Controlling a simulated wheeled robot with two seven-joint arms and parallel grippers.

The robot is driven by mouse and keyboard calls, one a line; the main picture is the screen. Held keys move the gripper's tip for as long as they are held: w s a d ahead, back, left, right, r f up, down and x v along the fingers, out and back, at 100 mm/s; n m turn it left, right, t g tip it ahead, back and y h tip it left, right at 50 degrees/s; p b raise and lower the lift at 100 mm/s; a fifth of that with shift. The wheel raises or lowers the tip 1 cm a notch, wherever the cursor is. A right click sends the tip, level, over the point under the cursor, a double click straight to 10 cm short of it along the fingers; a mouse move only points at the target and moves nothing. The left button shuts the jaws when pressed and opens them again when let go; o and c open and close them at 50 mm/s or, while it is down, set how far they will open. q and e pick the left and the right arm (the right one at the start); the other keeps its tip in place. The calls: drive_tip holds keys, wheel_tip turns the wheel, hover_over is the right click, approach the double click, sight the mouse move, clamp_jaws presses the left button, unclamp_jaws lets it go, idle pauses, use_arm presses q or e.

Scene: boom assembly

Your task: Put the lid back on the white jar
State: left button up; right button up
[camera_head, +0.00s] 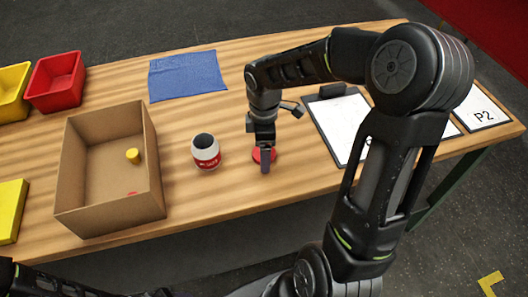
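The white jar (206,158) stands upright on the wooden table, with a dark open top and a red label. The red lid (257,156) lies on the table to the right of the jar. My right gripper (265,158) points down at the lid, with a finger in front of it and partly hiding it. I cannot tell whether the fingers are open or shut on the lid. My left arm shows only at the bottom left edge, and its gripper is out of view.
A cardboard box (72,168) left of the jar holds a small yellow cylinder (133,156) and a red piece (133,194). A blue cloth (187,75), red bin (55,82), yellow bin (12,90) and clipboards (335,118) lie around. The table between jar and cloth is clear.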

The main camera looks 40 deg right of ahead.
drive_tip(key=shift+c, duration=0.4)
drive_tip(key=c, duration=1.3)
wheel_tip(320, 180, up, 10)
drive_tip(key=shift+b, duration=0.45)
